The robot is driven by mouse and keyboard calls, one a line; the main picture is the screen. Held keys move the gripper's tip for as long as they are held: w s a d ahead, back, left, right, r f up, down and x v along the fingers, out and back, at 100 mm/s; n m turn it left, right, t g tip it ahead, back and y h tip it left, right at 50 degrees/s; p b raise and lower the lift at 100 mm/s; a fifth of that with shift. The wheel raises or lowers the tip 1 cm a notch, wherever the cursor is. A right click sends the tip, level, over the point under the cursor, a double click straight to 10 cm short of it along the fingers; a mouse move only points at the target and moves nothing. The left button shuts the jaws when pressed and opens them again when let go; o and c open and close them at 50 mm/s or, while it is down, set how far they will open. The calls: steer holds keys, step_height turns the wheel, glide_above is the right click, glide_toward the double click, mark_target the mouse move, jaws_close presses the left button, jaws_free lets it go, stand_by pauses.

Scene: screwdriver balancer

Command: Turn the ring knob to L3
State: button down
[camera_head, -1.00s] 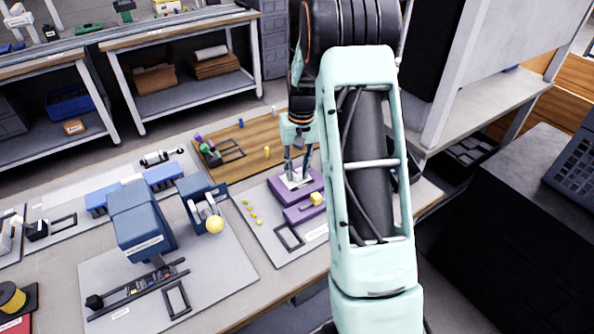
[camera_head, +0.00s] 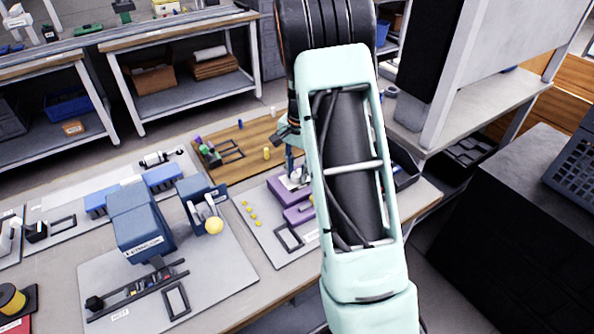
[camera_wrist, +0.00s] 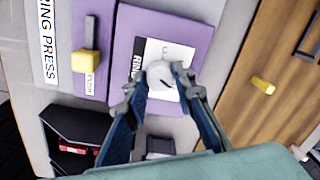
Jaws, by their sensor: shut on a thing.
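The ring knob (camera_wrist: 160,73) is a round whitish knob with a short dark mark on its face. It sits on a white label plate (camera_wrist: 143,55) with partly hidden lettering, on a purple panel (camera_wrist: 200,40). My gripper (camera_wrist: 154,82) is shut on the knob, one finger on each side of it. The lettering near the knob is too small and too covered to read as L3 or another setting. In the head view the purple block (camera_head: 277,190) shows beside my gripper (camera_head: 296,177), and my arm hides part of it.
A yellow slider (camera_wrist: 85,62) on a purple strip is left of the knob, next to a "RING PRESS" label (camera_wrist: 48,45). A dark open bin (camera_wrist: 75,122) is below left. A wooden board (camera_wrist: 260,50) with a yellow peg (camera_wrist: 262,85) lies to the right.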

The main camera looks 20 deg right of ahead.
mark_target(299, 174)
stand_by(0.3)
steer(key=c, duration=1.6)
jaws_free()
steer(key=r, duration=1.2)
steer(key=shift+s+d, duration=0.2)
steer(key=shift+s, duration=0.05)
